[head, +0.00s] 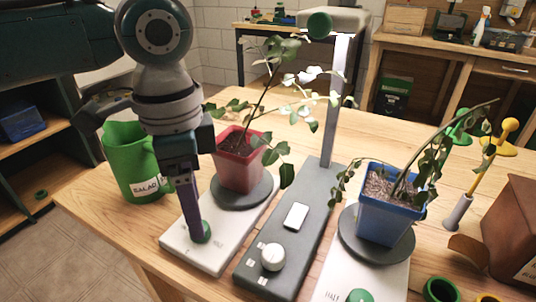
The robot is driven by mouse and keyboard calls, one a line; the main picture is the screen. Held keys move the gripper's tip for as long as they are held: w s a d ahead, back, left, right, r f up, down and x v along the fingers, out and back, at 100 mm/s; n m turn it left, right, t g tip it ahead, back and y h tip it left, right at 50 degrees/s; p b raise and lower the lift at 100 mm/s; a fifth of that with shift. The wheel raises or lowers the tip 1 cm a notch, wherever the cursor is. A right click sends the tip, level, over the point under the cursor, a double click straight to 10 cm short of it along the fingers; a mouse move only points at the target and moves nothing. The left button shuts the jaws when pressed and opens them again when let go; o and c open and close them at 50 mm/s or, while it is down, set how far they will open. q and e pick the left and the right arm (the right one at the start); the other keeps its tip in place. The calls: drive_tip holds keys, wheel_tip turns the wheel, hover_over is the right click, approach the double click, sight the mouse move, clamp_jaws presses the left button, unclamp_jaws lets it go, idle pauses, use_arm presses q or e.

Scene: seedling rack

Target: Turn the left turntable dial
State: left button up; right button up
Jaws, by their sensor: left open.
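The left turntable has a white base (196,256) with a dark round plate (243,194) carrying a red pot (239,167) with a leafy plant. Its green dial (206,231) is at the front end of the base. My left gripper (200,236) points down at this dial, its fingers close beside it and partly covering it. The gripper is open; whether the fingers touch the dial is hard to tell. My right gripper is not in view.
A grey stand (262,247) with a white knob (274,257) and an upright post is right of the left turntable. A second turntable holds a blue pot (387,215) with a drooping plant. A green watering jug (128,170) stands at the left, a brown pot (508,232) at the right.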

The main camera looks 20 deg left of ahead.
use_arm(q)
drive_tip(key=shift+f+b, duration=0.35)
drive_tip(key=shift+f, duration=1.55)
clamp_jaws()
